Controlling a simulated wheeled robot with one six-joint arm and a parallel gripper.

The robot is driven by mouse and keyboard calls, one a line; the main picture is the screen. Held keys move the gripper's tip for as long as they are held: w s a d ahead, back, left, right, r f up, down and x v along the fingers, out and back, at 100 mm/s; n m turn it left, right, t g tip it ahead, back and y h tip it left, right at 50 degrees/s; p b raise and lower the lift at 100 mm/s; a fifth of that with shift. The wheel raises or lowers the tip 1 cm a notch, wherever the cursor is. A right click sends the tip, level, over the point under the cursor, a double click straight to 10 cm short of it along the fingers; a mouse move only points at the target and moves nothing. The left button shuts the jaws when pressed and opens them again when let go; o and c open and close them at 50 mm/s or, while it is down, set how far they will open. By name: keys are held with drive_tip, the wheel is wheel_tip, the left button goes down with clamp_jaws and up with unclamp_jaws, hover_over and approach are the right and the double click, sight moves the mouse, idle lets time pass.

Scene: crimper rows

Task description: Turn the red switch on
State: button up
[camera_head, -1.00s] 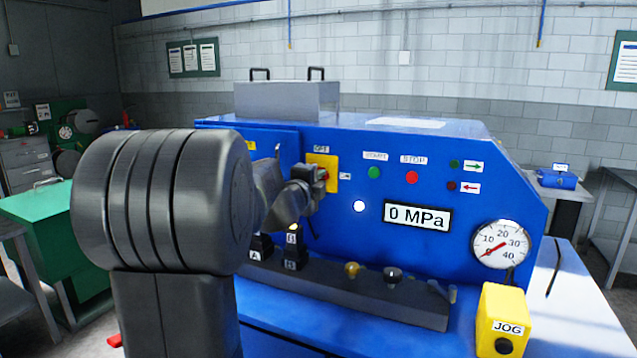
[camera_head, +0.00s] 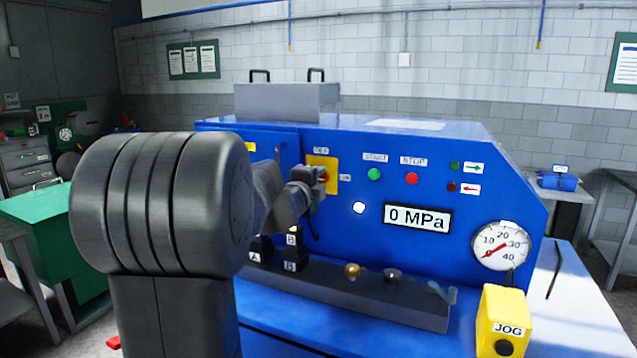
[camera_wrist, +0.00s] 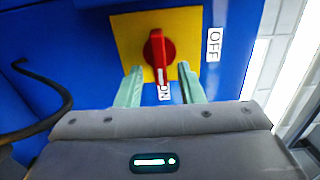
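The red switch (camera_wrist: 157,50) is a rotary handle on a yellow plate (camera_wrist: 122,30) on the blue machine. In the wrist view its white-marked end points down at the ON label (camera_wrist: 164,91); the OFF label (camera_wrist: 214,44) is to the right. In the head view the switch (camera_head: 324,175) is mostly hidden behind my wrist. My gripper (camera_wrist: 160,85) is open in front of the plate, one green finger on each side of the handle's marked end. Gaps show between fingers and handle; it does not look clamped.
The blue machine's panel (camera_head: 470,215) has green and red buttons, a 0 MPa display (camera_head: 417,216), a lit white lamp (camera_head: 359,207) and a gauge (camera_head: 500,246). A dark ledge (camera_head: 400,305) with knobs juts out below. A black cable (camera_wrist: 55,95) loops left of my gripper.

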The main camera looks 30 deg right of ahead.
drive_tip(key=b+v, duration=0.1)
drive_tip(key=v, duration=1.2)
drive_tip(key=shift+s+a, duration=0.25)
drive_tip(key=shift+s, duration=0.05)
drive_tip(key=p+x, duration=0.1)
drive_tip(key=x, duration=1.3)
drive_tip(key=shift+a, duration=0.1)
drive_tip(key=shift+a, duration=0.1)
